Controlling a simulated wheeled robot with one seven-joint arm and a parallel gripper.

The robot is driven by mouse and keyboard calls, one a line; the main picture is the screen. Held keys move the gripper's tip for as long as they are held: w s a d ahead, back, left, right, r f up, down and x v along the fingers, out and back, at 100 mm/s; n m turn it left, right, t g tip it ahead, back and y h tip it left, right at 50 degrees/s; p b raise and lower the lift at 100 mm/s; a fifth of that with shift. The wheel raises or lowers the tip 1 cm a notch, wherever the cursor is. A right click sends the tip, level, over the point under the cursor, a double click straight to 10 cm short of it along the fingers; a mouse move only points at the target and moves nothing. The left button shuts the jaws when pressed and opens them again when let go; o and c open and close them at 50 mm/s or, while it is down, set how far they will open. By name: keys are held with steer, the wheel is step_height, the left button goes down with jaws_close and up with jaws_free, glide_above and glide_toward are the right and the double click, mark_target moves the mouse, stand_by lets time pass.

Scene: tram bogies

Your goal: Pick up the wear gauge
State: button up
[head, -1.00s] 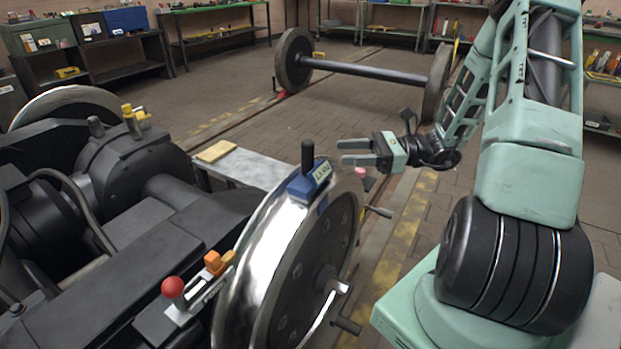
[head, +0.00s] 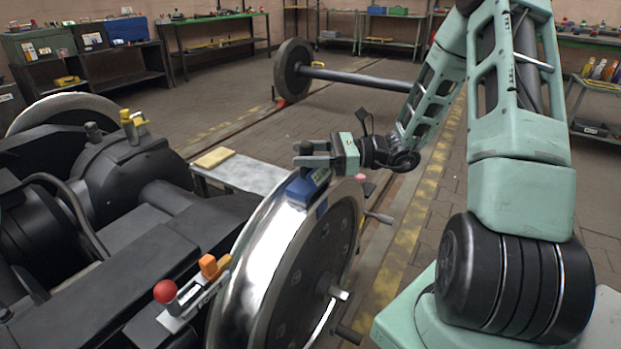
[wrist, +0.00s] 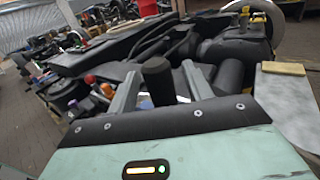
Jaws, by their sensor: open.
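The wear gauge (head: 308,186) is a blue block with a pale label and an upright black handle. It sits on the rim of the shiny steel wheel (head: 262,262) in the head view. My gripper (head: 306,155) is open at the height of the handle, with its fingers level and reaching left. In the wrist view, the black handle (wrist: 158,82) stands between the two grey fingers of my gripper (wrist: 160,88), with gaps visible beside it. The gauge's blue body is hidden there behind my gripper's housing.
The dark bogie frame (head: 110,260) fills the left, with a red knob (head: 165,291) and an orange block (head: 208,266) near the wheel. A grey bench (head: 245,172) with a yellow pad (head: 214,158) stands behind. A loose wheelset (head: 350,76) lies farther back. Open floor lies between.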

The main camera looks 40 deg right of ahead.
jaws_close()
steer(key=shift+r, duration=0.1)
